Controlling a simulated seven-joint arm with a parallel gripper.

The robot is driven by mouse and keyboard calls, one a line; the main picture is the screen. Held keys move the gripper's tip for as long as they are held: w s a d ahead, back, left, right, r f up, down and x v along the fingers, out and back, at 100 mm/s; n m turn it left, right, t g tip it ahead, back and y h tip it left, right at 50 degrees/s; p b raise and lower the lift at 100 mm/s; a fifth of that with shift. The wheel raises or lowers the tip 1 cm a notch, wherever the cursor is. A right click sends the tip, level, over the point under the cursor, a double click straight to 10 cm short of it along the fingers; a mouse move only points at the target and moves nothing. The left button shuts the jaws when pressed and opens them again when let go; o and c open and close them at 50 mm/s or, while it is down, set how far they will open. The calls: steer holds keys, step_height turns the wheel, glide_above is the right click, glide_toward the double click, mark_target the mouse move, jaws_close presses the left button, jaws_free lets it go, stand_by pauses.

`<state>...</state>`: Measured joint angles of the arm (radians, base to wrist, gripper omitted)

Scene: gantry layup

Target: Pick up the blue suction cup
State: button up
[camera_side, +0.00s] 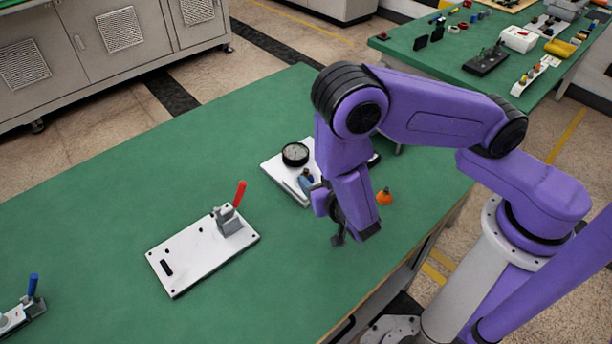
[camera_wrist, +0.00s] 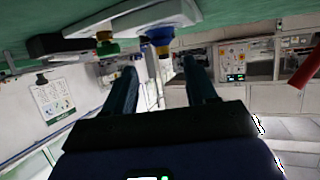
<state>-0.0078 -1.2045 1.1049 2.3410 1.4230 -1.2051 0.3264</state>
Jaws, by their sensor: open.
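A small blue piece, which looks like the blue suction cup (camera_side: 304,182), is by the front edge of a white plate on the green table, just left of my forearm. In the wrist view, a blue round piece with a yellowish end (camera_wrist: 157,38) shows ahead, above the gap between the fingers and apart from them. My gripper (camera_side: 340,236) is open and empty, low over the table, to the right of and nearer than the blue piece. Its two fingers (camera_wrist: 163,75) stand apart in the wrist view. My arm may hide part of the plate.
A black round gauge (camera_side: 295,154) sits on the white plate (camera_side: 274,165). An orange cone-like piece (camera_side: 384,196) stands right of my forearm. A white plate with a red-handled clamp (camera_side: 205,252) lies left. A blue-handled clamp (camera_side: 32,290) is at far left. The table between is clear.

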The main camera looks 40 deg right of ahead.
mark_target(308, 173)
steer(key=shift+a+x, duration=0.1)
steer(key=shift+x, duration=1.5)
steer(key=shift+a+x, duration=0.15)
steer(key=shift+x, duration=1.4)
steer(key=shift+f, duration=0.1)
jaws_close()
